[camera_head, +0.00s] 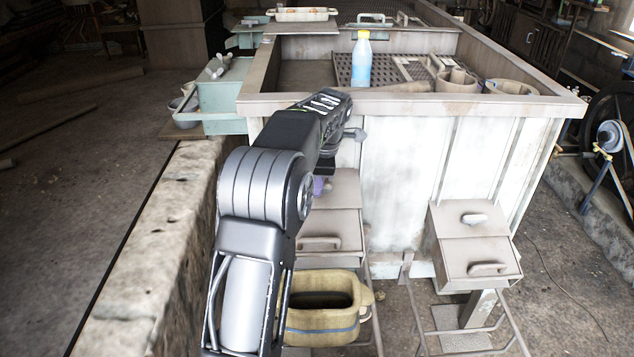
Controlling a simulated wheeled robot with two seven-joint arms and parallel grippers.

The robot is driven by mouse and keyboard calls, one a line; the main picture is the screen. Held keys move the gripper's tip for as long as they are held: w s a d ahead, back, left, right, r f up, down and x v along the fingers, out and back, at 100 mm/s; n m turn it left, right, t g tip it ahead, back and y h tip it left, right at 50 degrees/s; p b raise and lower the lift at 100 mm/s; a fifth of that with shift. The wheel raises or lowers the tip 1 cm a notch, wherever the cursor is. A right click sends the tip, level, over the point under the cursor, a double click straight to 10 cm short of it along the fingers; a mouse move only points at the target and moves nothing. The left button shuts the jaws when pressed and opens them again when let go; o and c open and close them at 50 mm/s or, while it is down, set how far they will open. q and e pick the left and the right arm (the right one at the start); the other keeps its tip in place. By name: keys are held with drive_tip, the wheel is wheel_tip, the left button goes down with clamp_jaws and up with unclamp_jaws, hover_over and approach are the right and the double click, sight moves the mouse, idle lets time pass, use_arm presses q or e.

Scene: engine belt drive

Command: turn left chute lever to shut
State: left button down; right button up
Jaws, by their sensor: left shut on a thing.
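The left chute (333,190) is a beige-grey box on the front of the big pale bin, with a bar handle (320,242) on its lower face. My left arm reaches up across the view in front of it. The fingers and most of the lever are hidden by my arm. My right gripper is out of view.
The right chute (449,222) hangs on the bin's front at right. A yellow-brown container (322,329) stands under the left chute. A bottle (361,60) stands inside the bin. A stone wall (150,250) runs along the left.

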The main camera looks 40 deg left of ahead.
use_arm(q)
drive_tip(key=c, duration=1.3)
unclamp_jaws()
drive_tip(key=shift+r, duration=0.15)
drive_tip(key=v, duration=0.7)
drive_tip(key=shift+d+r, duration=0.15)
drive_tip(key=shift+r, duration=0.15)
drive_tip(key=shift+f, duration=0.1)
